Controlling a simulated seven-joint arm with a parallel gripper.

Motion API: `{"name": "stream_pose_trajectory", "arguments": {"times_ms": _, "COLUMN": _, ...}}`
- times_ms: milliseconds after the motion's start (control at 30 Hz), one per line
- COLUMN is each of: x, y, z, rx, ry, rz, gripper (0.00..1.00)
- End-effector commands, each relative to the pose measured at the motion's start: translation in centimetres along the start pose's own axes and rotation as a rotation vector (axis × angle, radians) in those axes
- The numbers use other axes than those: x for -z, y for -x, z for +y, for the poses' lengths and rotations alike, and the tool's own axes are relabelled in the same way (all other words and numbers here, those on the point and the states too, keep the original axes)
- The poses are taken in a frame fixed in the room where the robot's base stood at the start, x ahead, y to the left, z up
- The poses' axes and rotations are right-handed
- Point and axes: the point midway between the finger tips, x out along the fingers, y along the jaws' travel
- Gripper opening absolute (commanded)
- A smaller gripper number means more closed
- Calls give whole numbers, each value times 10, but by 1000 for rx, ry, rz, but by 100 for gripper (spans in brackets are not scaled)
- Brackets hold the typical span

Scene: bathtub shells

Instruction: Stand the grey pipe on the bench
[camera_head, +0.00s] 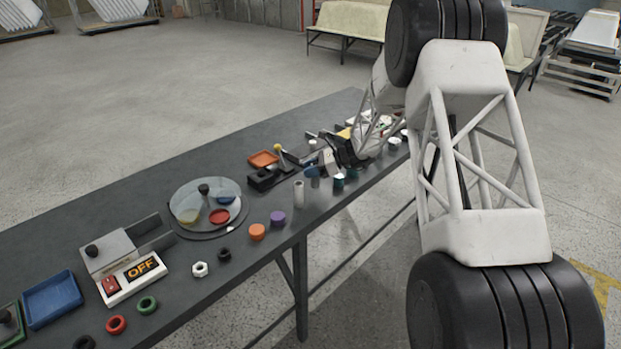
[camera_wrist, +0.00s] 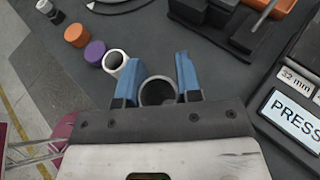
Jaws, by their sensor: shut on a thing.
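The grey pipe (camera_wrist: 158,91) is between the blue fingertips of my gripper (camera_wrist: 155,82) in the wrist view, its open end facing the camera. My gripper is shut on it. In the head view the grey pipe (camera_head: 315,181) shows small and roughly upright under my gripper (camera_head: 319,168), near the bench's front edge. I cannot tell whether its lower end touches the dark grey bench (camera_head: 215,290).
A white pipe (camera_head: 299,194) stands close to the left of the grey pipe. Purple (camera_head: 277,218) and orange (camera_head: 257,232) pieces stand farther left. A black fixture (camera_head: 266,178) and an orange tray (camera_head: 263,159) lie behind. A display panel (camera_wrist: 297,120) shows at right in the wrist view.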

Motion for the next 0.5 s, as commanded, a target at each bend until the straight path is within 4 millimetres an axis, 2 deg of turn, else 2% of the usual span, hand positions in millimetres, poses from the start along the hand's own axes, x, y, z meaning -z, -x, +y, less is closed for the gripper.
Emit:
{"name": "stream_pose_trajectory", "arguments": {"times_ms": 233, "x": 2, "y": -1, "z": 0, "rx": 0, "ry": 0, "rz": 0, "gripper": 9}}
{"name": "stream_pose_trajectory", "arguments": {"times_ms": 500, "x": 25, "y": -10, "z": 0, "rx": 0, "ry": -1, "rz": 0, "gripper": 9}}
